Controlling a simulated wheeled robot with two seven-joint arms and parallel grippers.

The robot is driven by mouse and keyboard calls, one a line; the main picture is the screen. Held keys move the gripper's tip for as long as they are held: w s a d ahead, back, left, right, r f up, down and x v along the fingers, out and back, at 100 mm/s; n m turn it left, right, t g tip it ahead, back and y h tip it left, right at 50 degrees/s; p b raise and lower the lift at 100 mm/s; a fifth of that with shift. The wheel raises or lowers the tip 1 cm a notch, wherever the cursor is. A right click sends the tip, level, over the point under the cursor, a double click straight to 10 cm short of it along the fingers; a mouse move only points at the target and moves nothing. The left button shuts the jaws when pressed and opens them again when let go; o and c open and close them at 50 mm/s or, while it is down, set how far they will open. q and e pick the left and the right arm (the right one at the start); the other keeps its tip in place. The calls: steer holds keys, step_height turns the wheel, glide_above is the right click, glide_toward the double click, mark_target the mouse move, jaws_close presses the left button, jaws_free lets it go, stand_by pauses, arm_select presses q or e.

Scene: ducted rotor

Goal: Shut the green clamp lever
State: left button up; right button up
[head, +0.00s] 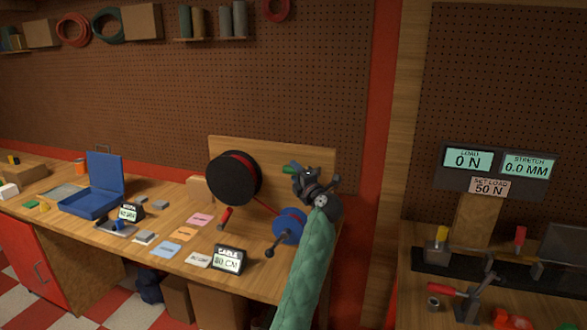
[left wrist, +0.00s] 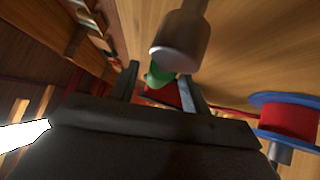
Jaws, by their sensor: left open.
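The green clamp lever (head: 289,168) shows as a small green tip in the head view, just left of my left gripper (head: 303,180), in front of the wooden backboard. The gripper hides most of the clamp. In the left wrist view, the lever's rounded green end (left wrist: 157,76) lies between the two open fingers of my left gripper (left wrist: 158,88), below a grey metal cylinder (left wrist: 180,42). I cannot tell whether a finger touches it. My right gripper is not in view.
A black spool (head: 234,178) with red cord stands left of the gripper, and a blue spool (head: 290,226) stands below it. The wooden backboard (head: 270,148) rises close behind. A small display (head: 229,260) and coloured cards lie toward the bench front.

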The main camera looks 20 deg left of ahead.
arm_select(q)
steer(key=shift+x, duration=0.9)
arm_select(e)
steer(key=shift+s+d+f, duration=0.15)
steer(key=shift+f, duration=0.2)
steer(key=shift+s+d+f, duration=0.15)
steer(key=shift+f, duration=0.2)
arm_select(q)
steer(key=shift+c, duration=0.5)
jaws_close()
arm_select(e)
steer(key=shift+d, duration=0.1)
